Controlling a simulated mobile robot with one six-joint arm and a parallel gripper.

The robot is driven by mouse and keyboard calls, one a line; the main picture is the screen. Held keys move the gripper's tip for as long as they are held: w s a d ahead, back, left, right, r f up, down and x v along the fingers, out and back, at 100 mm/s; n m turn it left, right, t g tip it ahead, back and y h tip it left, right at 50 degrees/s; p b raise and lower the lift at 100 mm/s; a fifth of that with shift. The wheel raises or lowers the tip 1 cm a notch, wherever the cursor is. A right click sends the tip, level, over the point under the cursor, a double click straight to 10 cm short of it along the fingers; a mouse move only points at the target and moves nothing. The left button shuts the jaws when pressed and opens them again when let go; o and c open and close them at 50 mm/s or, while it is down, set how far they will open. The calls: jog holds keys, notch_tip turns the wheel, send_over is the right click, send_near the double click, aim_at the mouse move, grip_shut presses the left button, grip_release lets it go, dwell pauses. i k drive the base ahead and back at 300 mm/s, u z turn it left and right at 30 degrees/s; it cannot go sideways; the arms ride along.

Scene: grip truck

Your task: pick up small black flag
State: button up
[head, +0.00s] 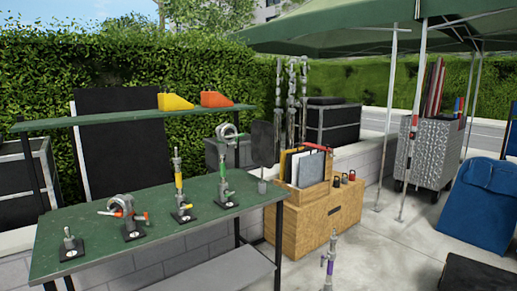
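A dark rounded panel (263,143) stands upright on a small grey base at the table's back right. A much larger black panel (117,135) stands behind the table against the hedge. I cannot tell which of these is the small black flag. My gripper is not in view.
The green table (150,255) carries several metal clamps and stands on black bases. A shelf (130,117) above holds yellow and orange wedges. A grey-and-purple post (330,262) rises at the front. A metal cart (433,150) and blue bag (482,205) are right.

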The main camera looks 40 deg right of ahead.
aim_at(263, 134)
jog(key=z, duration=0.1)
jog(key=i, duration=0.95)
jog(key=u, duration=0.05)
